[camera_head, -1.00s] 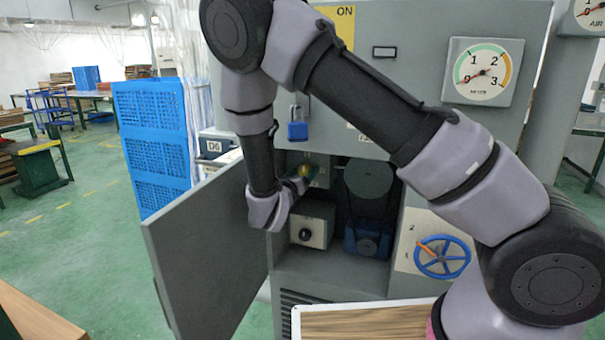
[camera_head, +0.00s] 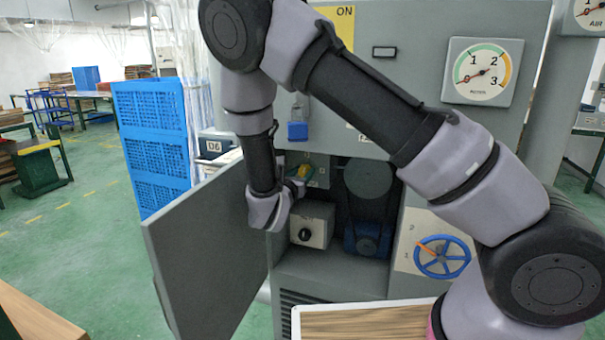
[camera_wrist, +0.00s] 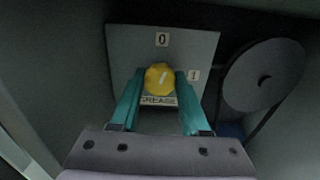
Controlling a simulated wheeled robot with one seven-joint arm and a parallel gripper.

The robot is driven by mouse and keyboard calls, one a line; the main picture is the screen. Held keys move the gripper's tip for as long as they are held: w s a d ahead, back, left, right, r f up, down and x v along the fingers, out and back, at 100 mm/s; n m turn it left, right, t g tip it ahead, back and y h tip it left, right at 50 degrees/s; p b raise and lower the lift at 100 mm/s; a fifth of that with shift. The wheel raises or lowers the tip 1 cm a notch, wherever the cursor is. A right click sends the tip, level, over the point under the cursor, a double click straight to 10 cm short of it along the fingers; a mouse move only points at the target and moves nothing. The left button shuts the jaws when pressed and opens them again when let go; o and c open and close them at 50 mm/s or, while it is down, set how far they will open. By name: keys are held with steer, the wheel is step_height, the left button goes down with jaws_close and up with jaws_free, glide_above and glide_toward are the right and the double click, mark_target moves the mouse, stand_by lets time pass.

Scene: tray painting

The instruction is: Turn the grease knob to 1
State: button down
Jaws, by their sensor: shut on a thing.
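The yellow grease knob (camera_wrist: 159,79) sits on a grey plate (camera_wrist: 122,48) marked 0 at the top, 1 at the right and GREASE below. My gripper (camera_wrist: 157,86) has its two teal fingers on the knob's left and right sides, shut on it. The white line on the knob is tilted, its top leaning right of the 0. In the head view the knob (camera_head: 304,172) is small and partly hidden by my gripper inside the open cabinet.
The open cabinet door (camera_head: 208,245) stands left of my arm. A grey pulley (camera_wrist: 264,75) with a belt is close on the plate's right. A box with a black knob (camera_head: 312,225), a blue motor (camera_head: 366,240) and a blue handwheel (camera_head: 442,257) are lower.

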steer(key=m, duration=0.7)
steer(key=shift+d+f, duration=0.1)
steer(key=m, duration=0.4)
steer(key=shift+s, duration=0.1)
steer(key=shift+f+m, duration=0.15)
steer(key=shift+m, duration=1.65)
steer(key=shift+c, duration=1.9)
jaws_free()
